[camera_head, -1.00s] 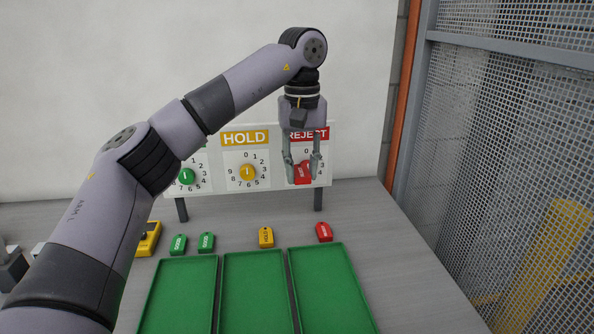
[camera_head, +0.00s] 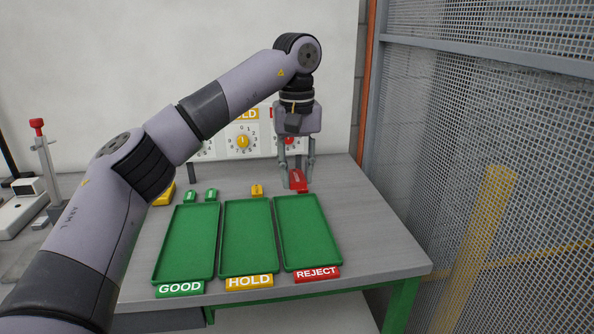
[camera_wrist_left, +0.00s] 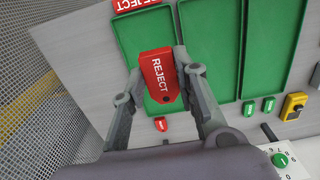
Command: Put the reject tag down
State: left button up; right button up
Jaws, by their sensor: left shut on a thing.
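My left gripper (camera_head: 297,178) is shut on a red reject tag (camera_wrist_left: 158,72), with the white word REJECT readable in the wrist view. The tag sits between the fingertips (camera_wrist_left: 160,80) and, in that view, overlaps the near end of the green reject tray (camera_wrist_left: 150,36). In the head view the gripper points down by the back edge of the reject tray (camera_head: 306,232). A second red tag (camera_wrist_left: 160,124) lies on the table behind that tray. In the head view, red shows at the fingertips, and I cannot separate the two tags there. My right gripper is out of view.
Green good (camera_head: 184,242) and hold (camera_head: 249,238) trays lie left of the reject tray. Two green tags and a yellow tag (camera_head: 257,190) lie behind them. The dial board (camera_head: 222,146) stands at the back. Bare grey table (camera_head: 362,232) is free on the right, before a mesh fence.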

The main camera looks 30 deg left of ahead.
aim_at(295, 183)
pick_arm(q)
jog(key=shift+s+d+f, duration=0.3)
jog(key=shift+s+d, duration=0.2)
jog(key=shift+s, duration=0.35)
jog(key=f, duration=0.3)
jog(key=shift+s+a+m, duration=0.1)
jog(key=shift+s+m, duration=0.15)
jog(key=shift+m, duration=0.05)
jog(key=s+d+f+m, duration=0.2)
jog(key=s+f, duration=0.5)
jog(key=f, duration=0.4)
jog(key=s+d+f+m, duration=0.2)
jog(key=s+d+f, duration=0.2)
jog(key=s+f, duration=0.4)
jog(key=s+d+f+m, duration=0.3)
jog(key=s+f, duration=0.5)
jog(key=f, duration=0.6)
jog(key=shift+d+f, duration=0.25)
jog(key=shift+f, duration=0.15)
jog(key=shift+s+a, duration=0.15)
